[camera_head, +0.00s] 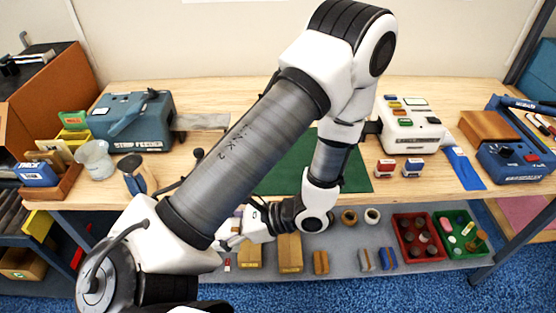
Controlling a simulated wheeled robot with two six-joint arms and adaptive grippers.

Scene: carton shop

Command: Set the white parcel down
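I cannot make out a white parcel in the head view. A large white and grey arm, mine, crosses the middle of the picture from the lower left, bends at the top and comes back down. At its end the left gripper (232,236) points left, in front of the bench's front edge and over the lower shelf. It is small and partly behind the arm, so its fingers and anything between them are not clear. My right gripper is not in view.
A green mat (345,172) lies on the wooden bench (235,165), partly behind my arm. A blue strip feeder (133,122) stands left, a white machine (408,130) and a blue device (515,160) right. Red (402,222) and green trays (466,252) sit on the lower shelf.

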